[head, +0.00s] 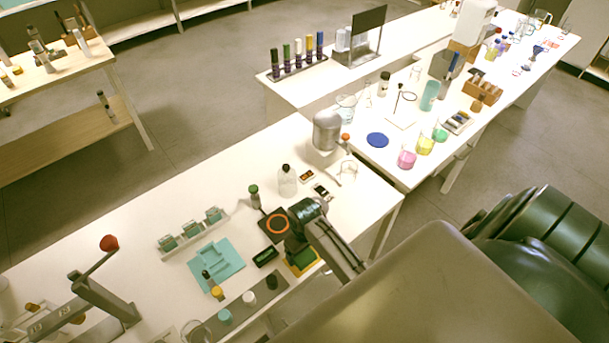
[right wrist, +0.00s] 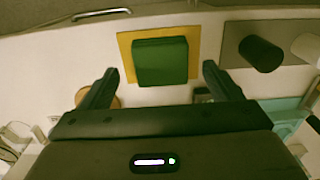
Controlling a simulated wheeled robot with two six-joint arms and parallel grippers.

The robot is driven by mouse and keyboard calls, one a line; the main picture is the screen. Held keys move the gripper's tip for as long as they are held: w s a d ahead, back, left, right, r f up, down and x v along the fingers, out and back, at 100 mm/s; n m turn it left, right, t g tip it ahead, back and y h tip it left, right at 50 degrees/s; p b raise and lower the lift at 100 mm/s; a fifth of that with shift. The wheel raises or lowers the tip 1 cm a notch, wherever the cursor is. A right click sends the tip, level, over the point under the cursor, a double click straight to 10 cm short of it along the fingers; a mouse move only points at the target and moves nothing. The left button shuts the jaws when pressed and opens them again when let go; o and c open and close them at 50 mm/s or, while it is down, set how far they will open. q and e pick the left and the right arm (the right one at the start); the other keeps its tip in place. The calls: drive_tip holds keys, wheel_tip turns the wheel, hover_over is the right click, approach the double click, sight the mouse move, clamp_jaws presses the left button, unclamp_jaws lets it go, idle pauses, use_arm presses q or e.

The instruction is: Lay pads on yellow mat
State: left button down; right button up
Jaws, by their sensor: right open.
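The yellow mat (head: 316,263) lies near the front edge of the white bench, partly hidden by my right arm in the head view. It also shows in the right wrist view (right wrist: 125,62). A dark green pad (right wrist: 160,62) rests on it, with yellow showing around its sides; the pad is partly visible in the head view (head: 304,258). I cannot tell whether it is one pad or a stack. My right gripper (right wrist: 158,75) is open and empty, its fingers apart on either side of the pad in the wrist view. My left gripper is not in view.
A dark case with a green top (head: 265,256) lies left of the mat. A grey strip (head: 236,312) holding small jars and a teal tray (head: 228,256) are further left. A black plate with an orange ring (head: 277,225) and a clear bottle (head: 287,181) stand behind.

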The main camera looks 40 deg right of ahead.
sight(305, 256)
wheel_tip(305, 256, up, 9)
drive_tip(key=b, duration=0.1)
drive_tip(key=shift+f, duration=0.15)
idle(0.4)
